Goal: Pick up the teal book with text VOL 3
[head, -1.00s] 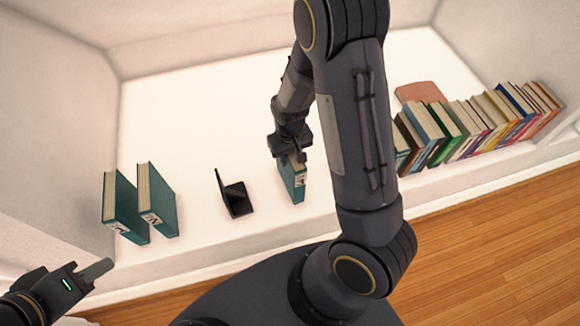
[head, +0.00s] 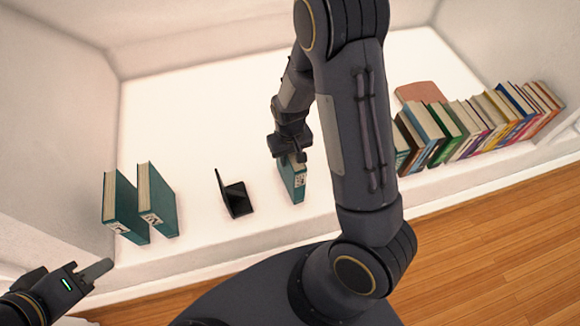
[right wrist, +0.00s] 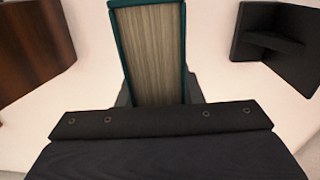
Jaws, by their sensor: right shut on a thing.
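A teal book (head: 294,182) stands upright on the white shelf, with a small white label on its spine whose text is too small to read. My right gripper (head: 291,154) is shut on the top of this book. In the right wrist view the teal cover and pale page edges of the book (right wrist: 155,50) lie between the two fingers. Two more teal books, one at the far left (head: 123,205) and one beside it (head: 158,200), stand upright with white labels. My left gripper (head: 97,271) is empty at the lower left, in front of the shelf; its finger gap is not clear.
A black bookend (head: 236,198) stands just left of the held book. A row of coloured books (head: 480,120) leans at the right, partly behind my right arm. A brownish flat piece (head: 420,92) is behind them. The shelf's back area (head: 200,110) is clear.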

